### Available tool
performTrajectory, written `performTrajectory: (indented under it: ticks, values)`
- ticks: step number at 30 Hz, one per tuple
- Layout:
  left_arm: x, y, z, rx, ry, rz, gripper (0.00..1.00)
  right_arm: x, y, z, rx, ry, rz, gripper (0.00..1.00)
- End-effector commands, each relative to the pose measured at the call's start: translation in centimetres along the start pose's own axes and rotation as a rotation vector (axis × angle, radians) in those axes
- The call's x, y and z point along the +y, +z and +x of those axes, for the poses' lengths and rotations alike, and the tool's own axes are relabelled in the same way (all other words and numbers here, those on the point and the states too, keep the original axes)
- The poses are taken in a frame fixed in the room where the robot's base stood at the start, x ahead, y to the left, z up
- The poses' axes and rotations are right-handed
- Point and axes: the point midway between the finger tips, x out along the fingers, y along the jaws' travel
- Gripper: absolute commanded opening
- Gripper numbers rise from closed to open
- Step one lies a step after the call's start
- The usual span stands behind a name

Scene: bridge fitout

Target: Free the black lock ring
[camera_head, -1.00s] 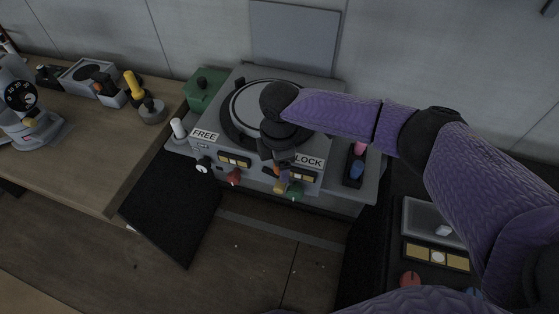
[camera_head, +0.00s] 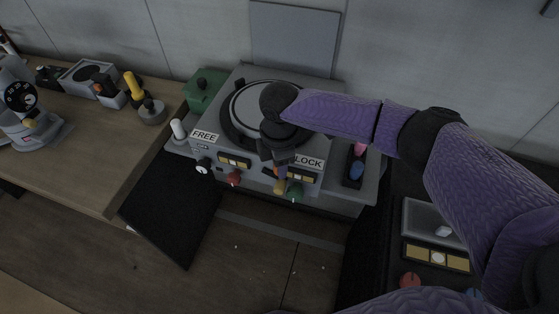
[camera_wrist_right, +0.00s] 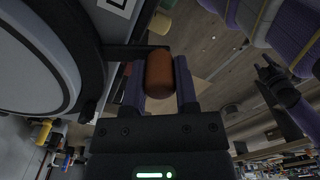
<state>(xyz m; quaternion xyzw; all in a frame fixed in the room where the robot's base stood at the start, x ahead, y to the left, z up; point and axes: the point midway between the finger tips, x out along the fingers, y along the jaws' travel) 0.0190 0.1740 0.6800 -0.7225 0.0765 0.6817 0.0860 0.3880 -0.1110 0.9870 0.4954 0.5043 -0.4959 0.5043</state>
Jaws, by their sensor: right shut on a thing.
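The black lock ring (camera_head: 228,122) lies around a round grey disc (camera_head: 255,100) on top of a grey housing. It also shows in the right wrist view (camera_wrist_right: 92,45), where a dark bar runs from it to an orange-brown handle (camera_wrist_right: 160,73). My right gripper (camera_head: 278,168) is shut on that handle, at the front of the housing just left of the LOCK label (camera_head: 309,162). The FREE label (camera_head: 205,135) is at the front left. My right arm hides part of the ring's right side. A dark gripper, apparently my left one (camera_wrist_right: 268,75), is small in the right wrist view; its jaws are unclear.
A white-topped post (camera_head: 178,128) and a green box (camera_head: 205,90) stand at the left. A wooden bench (camera_head: 85,150) holds several instruments.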

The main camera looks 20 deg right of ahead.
Motion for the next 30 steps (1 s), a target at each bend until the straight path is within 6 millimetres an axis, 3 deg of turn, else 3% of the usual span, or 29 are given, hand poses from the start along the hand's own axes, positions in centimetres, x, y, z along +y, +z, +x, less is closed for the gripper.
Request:
performTrajectory:
  ticks: [14, 30]
  values:
    - [-0.9, 0.1, 0.0, 0.000, -0.014, 0.006, 0.59, 0.0, 0.0, 0.0, 0.000, 0.000, 0.001, 0.00]
    - [-0.2, -0.2, -1.0, 0.005, -0.003, 0.002, 0.59, 0.1, -1.1, -0.2, 0.001, -0.001, 0.083, 0.00]
